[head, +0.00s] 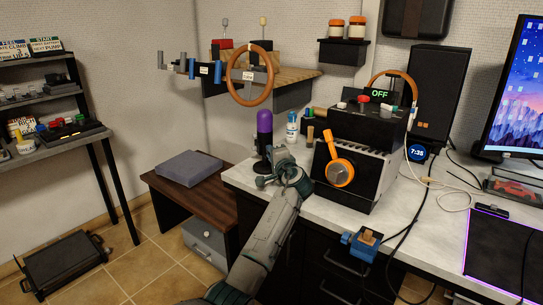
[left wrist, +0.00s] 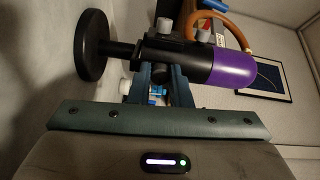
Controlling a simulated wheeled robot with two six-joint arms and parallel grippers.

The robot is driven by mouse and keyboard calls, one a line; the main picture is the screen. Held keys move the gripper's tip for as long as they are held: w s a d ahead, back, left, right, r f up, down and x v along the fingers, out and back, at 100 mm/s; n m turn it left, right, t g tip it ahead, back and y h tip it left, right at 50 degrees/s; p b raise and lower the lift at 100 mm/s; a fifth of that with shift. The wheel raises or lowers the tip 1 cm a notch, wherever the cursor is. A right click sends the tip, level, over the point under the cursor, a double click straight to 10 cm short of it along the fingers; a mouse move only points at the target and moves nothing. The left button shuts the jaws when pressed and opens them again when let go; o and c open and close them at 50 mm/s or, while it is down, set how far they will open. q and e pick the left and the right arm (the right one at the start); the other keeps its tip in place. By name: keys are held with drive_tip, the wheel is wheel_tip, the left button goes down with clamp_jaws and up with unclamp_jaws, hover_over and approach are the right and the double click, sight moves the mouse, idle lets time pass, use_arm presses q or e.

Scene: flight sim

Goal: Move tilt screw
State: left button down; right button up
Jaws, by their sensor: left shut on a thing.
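The microphone has a purple top (head: 264,122) and a dark lower body, and stands at the left front edge of the white desk. In the left wrist view the microphone (left wrist: 235,72) lies sideways in the picture, with its round black base (left wrist: 91,45) at left. Grey knobs (left wrist: 194,37) show beside its bracket. My left gripper (head: 274,160) is at the microphone's lower part. Its fingers (left wrist: 156,70) are shut at the bracket, on what appears to be the tilt screw, which they mostly hide. My right gripper is not in view.
A shelf with a brown wheel (head: 250,76) hangs above. A blue clamp-like part (head: 360,246) is at the desk's front edge. Cables (head: 412,215) lie across the desk at right.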

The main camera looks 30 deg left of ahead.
use_arm(q)
drive_tip(key=c, duration=1.6)
unclamp_jaws()
drive_tip(key=v, duration=1.1)
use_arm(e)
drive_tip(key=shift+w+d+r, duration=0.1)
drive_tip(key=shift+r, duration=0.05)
use_arm(q)
drive_tip(key=shift+w, duration=0.1)
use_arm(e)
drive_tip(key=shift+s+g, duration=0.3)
